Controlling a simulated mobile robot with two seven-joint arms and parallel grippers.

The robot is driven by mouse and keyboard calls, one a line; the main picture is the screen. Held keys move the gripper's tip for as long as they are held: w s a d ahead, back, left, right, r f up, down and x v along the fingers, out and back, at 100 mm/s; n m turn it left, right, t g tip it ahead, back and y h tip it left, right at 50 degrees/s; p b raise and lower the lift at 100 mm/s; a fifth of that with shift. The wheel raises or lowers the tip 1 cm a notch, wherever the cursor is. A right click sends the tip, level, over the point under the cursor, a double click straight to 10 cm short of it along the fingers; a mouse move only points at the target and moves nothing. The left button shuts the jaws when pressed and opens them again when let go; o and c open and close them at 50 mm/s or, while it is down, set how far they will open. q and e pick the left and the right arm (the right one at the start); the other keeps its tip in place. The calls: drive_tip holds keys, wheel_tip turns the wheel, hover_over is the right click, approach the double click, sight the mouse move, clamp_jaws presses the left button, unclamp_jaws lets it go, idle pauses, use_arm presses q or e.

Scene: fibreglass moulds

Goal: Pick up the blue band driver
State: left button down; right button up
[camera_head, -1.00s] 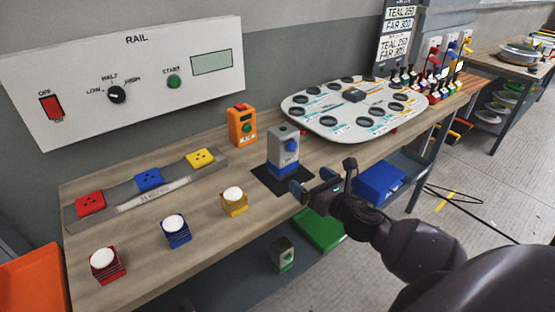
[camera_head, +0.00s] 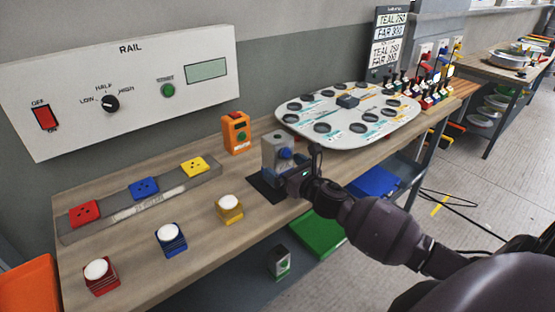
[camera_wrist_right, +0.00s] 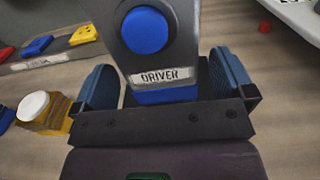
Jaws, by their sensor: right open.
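The blue band driver (camera_head: 275,152) is a grey upright box with a round blue knob, standing on a dark mat (camera_head: 265,187) on the workbench. The right wrist view shows the driver (camera_wrist_right: 163,76) close up, with a "DRIVER" label and a blue band at its base. My right gripper (camera_head: 292,177) is at the driver's front, low down. In the right wrist view its two blue fingers stand open, one on each side of the driver (camera_wrist_right: 166,70), with gaps visible. My left gripper is not in view.
An orange box (camera_head: 236,133) stands behind the driver. A white board with round recesses (camera_head: 350,138) lies to the right. A yellow block with a white button (camera_head: 229,208) is to the left. A grey box with a green band (camera_head: 279,261) sits below the bench.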

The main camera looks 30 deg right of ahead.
drive_tip(key=shift+w+a, duration=0.1)
drive_tip(key=shift+w, duration=0.85)
drive_tip(key=c, duration=1.1)
